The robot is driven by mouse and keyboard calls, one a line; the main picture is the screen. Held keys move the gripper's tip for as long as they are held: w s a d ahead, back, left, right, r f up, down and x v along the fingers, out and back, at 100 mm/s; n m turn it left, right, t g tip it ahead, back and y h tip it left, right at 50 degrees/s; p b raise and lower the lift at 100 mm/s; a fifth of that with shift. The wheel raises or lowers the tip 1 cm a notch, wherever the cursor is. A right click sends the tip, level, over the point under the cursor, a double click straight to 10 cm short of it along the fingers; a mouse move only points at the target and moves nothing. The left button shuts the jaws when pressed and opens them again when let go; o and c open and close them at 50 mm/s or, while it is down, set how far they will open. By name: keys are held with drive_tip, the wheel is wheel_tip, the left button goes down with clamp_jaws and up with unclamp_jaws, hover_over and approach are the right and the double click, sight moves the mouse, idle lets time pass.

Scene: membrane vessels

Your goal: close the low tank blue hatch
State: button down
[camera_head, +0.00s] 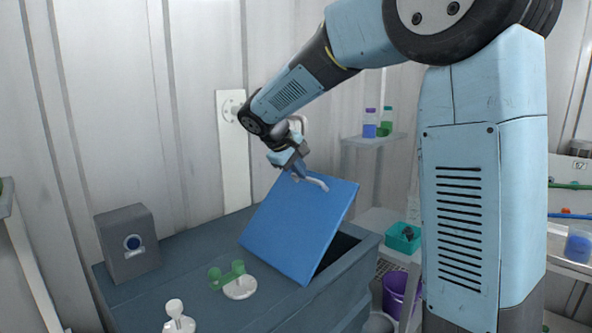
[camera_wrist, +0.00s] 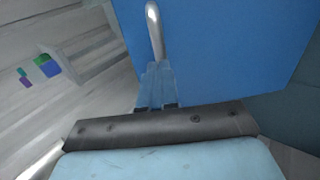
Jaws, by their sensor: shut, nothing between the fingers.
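The blue hatch (camera_head: 298,228) stands open, tilted up over the low dark grey-blue tank (camera_head: 190,265). A dark opening (camera_head: 337,251) shows beside its right edge. A pale curved handle (camera_head: 316,182) is near the hatch's upper edge. My gripper (camera_head: 297,170) is shut and empty at the upper edge by the handle. In the wrist view, its closed fingers (camera_wrist: 156,88) lie in front of the blue hatch (camera_wrist: 225,50), close to the end of the handle (camera_wrist: 154,30). I cannot tell whether they touch the hatch or handle.
Bottles (camera_head: 370,124) stand on a wall shelf behind. A teal bin (camera_head: 403,238) and purple bucket (camera_head: 402,292) are at the right.

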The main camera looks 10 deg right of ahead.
drive_tip(key=shift+d, duration=0.1)
idle(0.3)
drive_tip(key=w+d+r+v, duration=0.1)
drive_tip(key=v, duration=1.2)
drive_tip(key=s+a+f+t+h, duration=0.5)
drive_tip(key=s+a+f+h, duration=0.1)
drive_tip(key=f, duration=0.4)
drive_tip(key=x, duration=1.3)
drive_tip(key=shift+w+d+f, duration=0.1)
drive_tip(key=shift+d+f, duration=0.1)
drive_tip(key=shift+f, duration=0.15)
drive_tip(key=shift+w+g, duration=0.1)
drive_tip(key=shift+g, duration=0.2)
